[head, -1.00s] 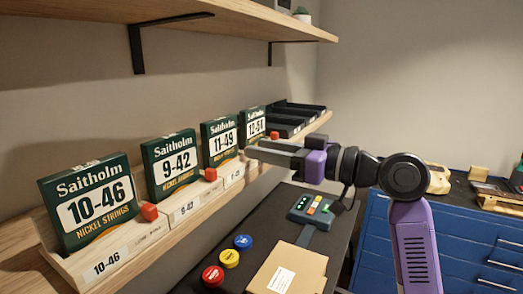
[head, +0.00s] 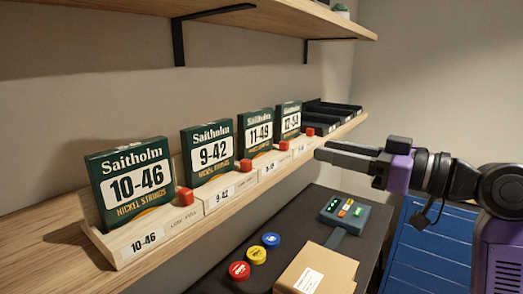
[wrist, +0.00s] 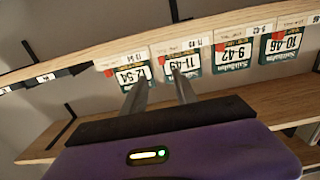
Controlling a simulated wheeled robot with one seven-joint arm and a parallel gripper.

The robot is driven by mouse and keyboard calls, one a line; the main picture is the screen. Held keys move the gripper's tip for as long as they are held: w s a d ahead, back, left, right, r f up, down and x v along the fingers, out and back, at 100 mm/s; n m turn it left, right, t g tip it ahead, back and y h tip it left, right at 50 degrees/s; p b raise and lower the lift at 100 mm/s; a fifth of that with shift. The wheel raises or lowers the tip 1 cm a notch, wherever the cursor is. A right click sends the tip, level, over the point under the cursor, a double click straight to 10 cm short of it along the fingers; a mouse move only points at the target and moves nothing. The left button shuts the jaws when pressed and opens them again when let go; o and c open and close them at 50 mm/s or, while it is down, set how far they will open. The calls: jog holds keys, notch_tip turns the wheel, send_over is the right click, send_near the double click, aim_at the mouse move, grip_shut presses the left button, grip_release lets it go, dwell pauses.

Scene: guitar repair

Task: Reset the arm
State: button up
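My gripper (head: 318,155) is at the end of my purple and black arm, held out level in front of the lower shelf (head: 45,230). In the wrist view my gripper (wrist: 159,92) has its two fingers apart, with nothing between them. Green string packs stand upright in wooden holders on the shelf: the 10-46 pack (head: 130,185), the 9-42 pack (head: 211,152), the 11-49 pack (head: 255,132) and the 12-54 pack (head: 288,120). The fingertips are to the right of the 12-54 pack and apart from it in the head view.
Red blocks, one of them nearest (head: 185,196), sit by the packs. Black trays (head: 333,112) are at the shelf's far end. Below are a dark bench (head: 330,248), a cardboard box (head: 318,268), colored round tins (head: 256,255) and a button box (head: 345,214). An upper shelf (head: 270,20) runs overhead.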

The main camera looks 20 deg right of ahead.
jog(key=d+r+m+t+h, duration=0.1)
jog(key=d+m+t+h, duration=0.6)
jog(key=d+m, duration=0.1)
jog(key=s+f+m+h, duration=0.3)
jog(key=f+h, duration=0.1)
jog(key=f, duration=0.4)
jog(key=s+f+m+h, duration=0.3)
jog(key=s+f+h, duration=0.15)
jog(key=f, duration=0.35)
jog(key=s+a+f+n+g+y, duration=0.1)
jog(key=s+a+f, duration=0.4)
jog(key=s, duration=0.5)
jog(key=s+a+f+n+g+y, duration=0.2)
jog(key=s+a+f, duration=0.3)
jog(key=s+f, duration=0.3)
jog(key=s+a+f+n+g+y, duration=0.2)
jog(key=s+a+f, duration=0.3)
jog(key=s, duration=0.8)
notch_tip(320, 180, down, 2)
jog(key=shift+a+f+n+g, duration=0.1)
jog(key=shift+a+n+g, duration=0.25)
jog(key=shift+n+g, duration=0.55)
